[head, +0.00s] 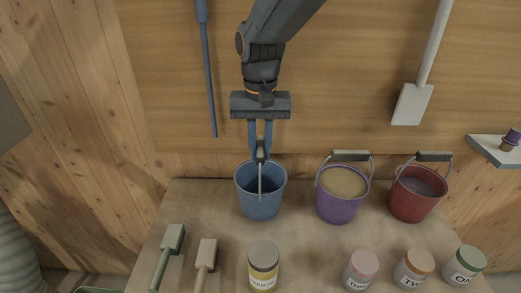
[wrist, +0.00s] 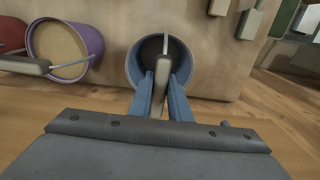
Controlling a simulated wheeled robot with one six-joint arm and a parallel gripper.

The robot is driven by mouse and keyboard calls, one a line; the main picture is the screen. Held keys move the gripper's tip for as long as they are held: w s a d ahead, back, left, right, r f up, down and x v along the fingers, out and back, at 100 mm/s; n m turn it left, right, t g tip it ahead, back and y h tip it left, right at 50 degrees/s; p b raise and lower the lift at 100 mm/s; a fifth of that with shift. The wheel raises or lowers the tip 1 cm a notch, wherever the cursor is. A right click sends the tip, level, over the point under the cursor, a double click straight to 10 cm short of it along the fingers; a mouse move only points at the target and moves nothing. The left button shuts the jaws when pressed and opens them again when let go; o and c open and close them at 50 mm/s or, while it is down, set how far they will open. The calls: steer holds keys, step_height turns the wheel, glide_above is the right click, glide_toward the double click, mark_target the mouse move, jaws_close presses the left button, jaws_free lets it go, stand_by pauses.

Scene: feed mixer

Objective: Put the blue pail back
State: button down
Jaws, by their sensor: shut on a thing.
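The blue pail (head: 259,207) is at the back left of the bench, upright, left of the other pails. My gripper (head: 260,143) points down at it and is shut on the grip of its handle. In the wrist view my gripper (wrist: 163,92) has its two blue fingers on either side of the pale handle grip, with the blue pail (wrist: 134,68) below. The inside of the pail looks dark; I cannot tell what it holds. I cannot tell whether its base touches the bench.
A purple pail (head: 339,208) with tan feed and a red pail (head: 411,206) stand to the right on the bench (head: 215,205). Scoops (head: 206,258) lie front left. A white shovel (head: 412,104) hangs behind.

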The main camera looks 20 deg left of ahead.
steer(key=shift+f, duration=0.7)
steer(key=c, duration=1.6)
jaws_free()
steer(key=shift+c, duration=0.2)
step_height(320, 180, up, 12)
steer(key=b, duration=0.3)
